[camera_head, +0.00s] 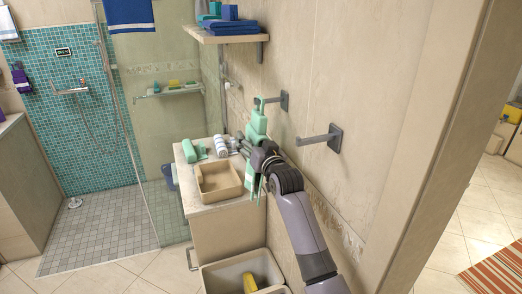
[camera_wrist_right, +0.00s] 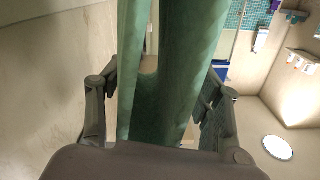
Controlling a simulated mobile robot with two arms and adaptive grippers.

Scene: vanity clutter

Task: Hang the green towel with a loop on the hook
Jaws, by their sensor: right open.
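The green towel (camera_head: 257,124) hangs at the far wall hook (camera_head: 284,100). Its top end meets the hook's arm, and the loop seems to be around it, though it is too small to be sure. A nearer wall hook (camera_head: 334,138) is bare. My right gripper (camera_head: 248,150) is at the towel's middle, below the hook, with the towel's lower part showing beneath it. In the right wrist view the towel (camera_wrist_right: 175,70) hangs in folds between the spread fingers of my open right gripper (camera_wrist_right: 160,98). My left gripper is not in view.
A counter (camera_head: 213,207) below holds a tan box (camera_head: 219,193), a rolled green towel (camera_head: 190,151) and small bottles (camera_head: 221,146). A bin (camera_head: 232,277) with something yellow stands below. A shelf (camera_head: 217,36) with folded blue towels is above left. A wall edge (camera_head: 425,150) is at right.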

